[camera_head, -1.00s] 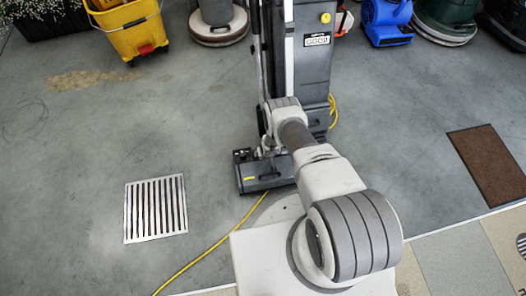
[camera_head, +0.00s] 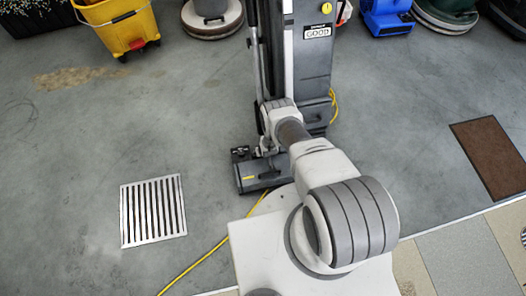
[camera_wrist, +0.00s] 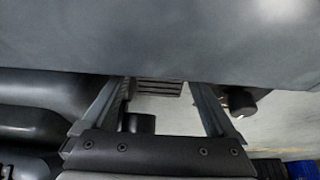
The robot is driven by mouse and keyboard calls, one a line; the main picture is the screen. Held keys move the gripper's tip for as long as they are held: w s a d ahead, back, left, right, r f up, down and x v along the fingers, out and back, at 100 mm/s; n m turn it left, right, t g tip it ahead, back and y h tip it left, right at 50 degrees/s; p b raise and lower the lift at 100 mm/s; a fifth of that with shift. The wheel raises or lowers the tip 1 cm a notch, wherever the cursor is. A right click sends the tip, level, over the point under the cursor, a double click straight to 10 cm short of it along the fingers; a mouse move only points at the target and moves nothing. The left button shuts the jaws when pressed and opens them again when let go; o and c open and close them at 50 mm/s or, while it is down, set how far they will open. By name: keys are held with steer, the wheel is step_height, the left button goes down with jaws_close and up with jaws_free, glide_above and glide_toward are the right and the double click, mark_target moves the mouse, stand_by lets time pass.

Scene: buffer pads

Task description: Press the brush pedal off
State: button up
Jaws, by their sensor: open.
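The grey upright floor machine (camera_head: 312,70) stands in front of me with a plate reading GOOD and a low dark head (camera_head: 262,174) on the floor. In the wrist view a dark ribbed piece (camera_wrist: 158,88), perhaps the brush pedal, shows between my fingertips under a large grey surface (camera_wrist: 160,40). I cannot tell if the fingers touch it. My gripper (camera_wrist: 158,98) is open, with its two fingers apart. In the head view my arm reaches to the machine's lower front, and its wrist hides part of the machine; the fingers are not clear there.
A yellow cable (camera_head: 200,258) runs over the floor on the left. A floor grate (camera_head: 153,210) lies left, a brown mat (camera_head: 488,158) right. A yellow bucket (camera_head: 118,24), a blue blower (camera_head: 387,18) and other machines stand behind. The floor around the grate is clear.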

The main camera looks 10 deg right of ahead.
steer(key=c, duration=1.1)
steer(key=shift+w+g, duration=0.2)
steer(key=shift+g, duration=0.4)
steer(key=o, duration=1.1)
steer(key=shift+r, duration=0.15)
